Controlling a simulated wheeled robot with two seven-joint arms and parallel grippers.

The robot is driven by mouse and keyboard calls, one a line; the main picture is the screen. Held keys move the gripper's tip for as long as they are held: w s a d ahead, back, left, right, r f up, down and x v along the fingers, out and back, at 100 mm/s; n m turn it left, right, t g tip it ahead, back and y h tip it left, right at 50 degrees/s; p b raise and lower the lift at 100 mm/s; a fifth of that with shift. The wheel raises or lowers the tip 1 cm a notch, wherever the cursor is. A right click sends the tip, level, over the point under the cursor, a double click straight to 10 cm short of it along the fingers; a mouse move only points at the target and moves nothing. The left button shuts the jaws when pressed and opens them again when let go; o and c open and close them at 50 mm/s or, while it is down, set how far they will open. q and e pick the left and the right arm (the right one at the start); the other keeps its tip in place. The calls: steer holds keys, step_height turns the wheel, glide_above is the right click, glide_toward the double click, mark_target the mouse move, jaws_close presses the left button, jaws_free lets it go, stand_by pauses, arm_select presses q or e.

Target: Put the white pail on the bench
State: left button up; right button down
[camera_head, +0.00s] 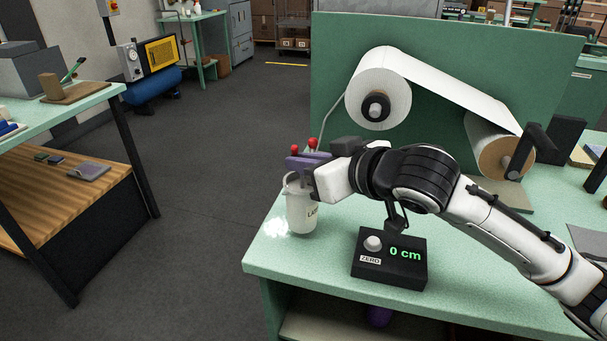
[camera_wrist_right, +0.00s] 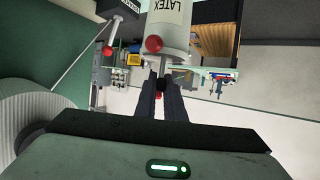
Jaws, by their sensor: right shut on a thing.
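The white pail (camera_head: 301,212), marked LATEX, hangs upright below my right gripper (camera_head: 303,166) at the bench's left end. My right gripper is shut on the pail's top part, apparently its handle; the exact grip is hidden. In the right wrist view the pail (camera_wrist_right: 172,18) shows upside down beyond the fingertips (camera_wrist_right: 161,88). The bench (camera_head: 285,262) has a pale green top. The pail's base shows against the bench top near its left edge; I cannot tell whether it touches. My left gripper is not in view.
A black box reading 0 cm (camera_head: 392,258) stands right of the pail. A large white roll (camera_head: 378,84) and a green panel (camera_head: 335,60) stand behind. Two red knobs (camera_head: 313,142) show by the gripper. Another table (camera_head: 60,110) is at left, across open floor.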

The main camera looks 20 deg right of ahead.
mark_target(302, 203)
steer(key=shift+f, duration=1)
steer(key=shift+f, duration=0.15)
steer(key=c, duration=1.8)
jaws_free()
steer(key=shift+c, duration=0.2)
